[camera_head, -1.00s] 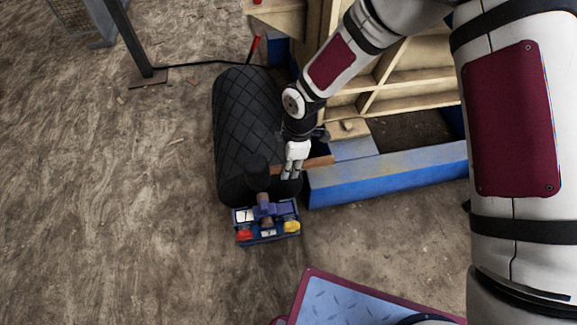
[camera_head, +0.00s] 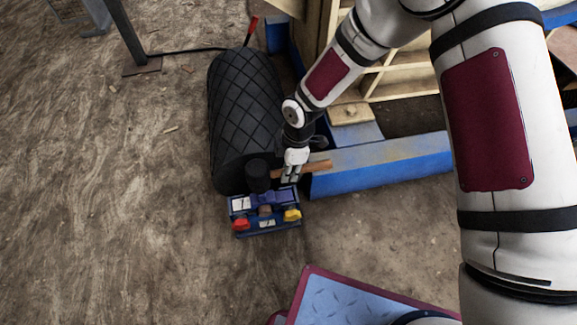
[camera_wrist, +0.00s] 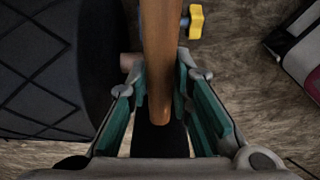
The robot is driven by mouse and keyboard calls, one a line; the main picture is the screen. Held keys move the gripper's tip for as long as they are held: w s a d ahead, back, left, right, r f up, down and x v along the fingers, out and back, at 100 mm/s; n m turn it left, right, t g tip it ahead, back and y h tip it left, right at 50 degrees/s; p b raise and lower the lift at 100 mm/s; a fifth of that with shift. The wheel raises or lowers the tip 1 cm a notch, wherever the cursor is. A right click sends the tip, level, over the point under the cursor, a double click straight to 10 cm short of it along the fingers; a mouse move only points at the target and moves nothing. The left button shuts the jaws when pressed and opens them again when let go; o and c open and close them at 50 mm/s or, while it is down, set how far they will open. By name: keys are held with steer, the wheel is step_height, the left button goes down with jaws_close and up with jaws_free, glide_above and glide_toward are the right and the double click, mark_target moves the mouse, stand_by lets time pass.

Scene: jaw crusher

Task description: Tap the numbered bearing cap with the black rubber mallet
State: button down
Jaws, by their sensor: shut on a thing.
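The black rubber mallet has a black cylindrical head (camera_head: 258,175) and a wooden handle (camera_head: 319,166). My gripper (camera_head: 291,178) is shut on the handle, which also runs up between the teal finger pads in the wrist view (camera_wrist: 161,50). The wrist view does not show the head clearly.
A black ribbed roller (camera_head: 243,105) lies behind the block. A blue beam (camera_head: 385,165) and wooden frame stand to the right. Red (camera_head: 241,224) and yellow (camera_head: 292,215) knobs stick out of the block.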

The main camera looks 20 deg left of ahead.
steer(key=r+p, duration=0.1)
steer(key=p, duration=0.2)
steer(key=shift+r, duration=0.3)
stand_by(0.3)
steer(key=shift+a, duration=0.15)
